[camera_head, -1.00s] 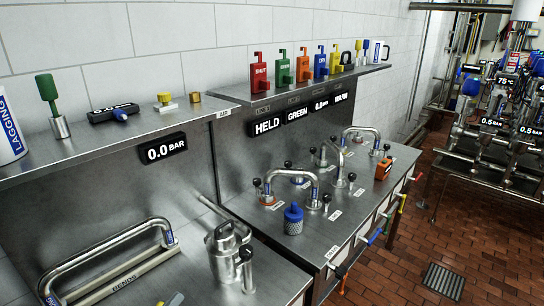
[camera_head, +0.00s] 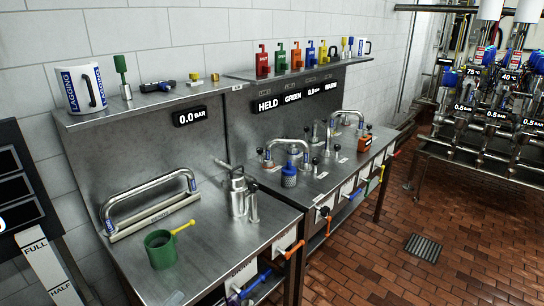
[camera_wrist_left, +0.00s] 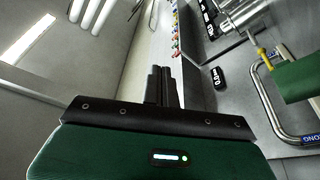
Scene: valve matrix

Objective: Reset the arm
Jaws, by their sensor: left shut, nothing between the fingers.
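My left gripper (camera_wrist_left: 162,70) shows in the left wrist view. Its green body and black palm fill the lower middle, and its two dark fingers are shut together with nothing between them. The fingers point towards the steel bench and its back panel, apart from any object. Neither gripper shows clearly in the head view, and my right gripper is in no view.
The right bench holds pipe bends and a blue knob (camera_head: 289,176). The shelf carries a white mug (camera_head: 80,90).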

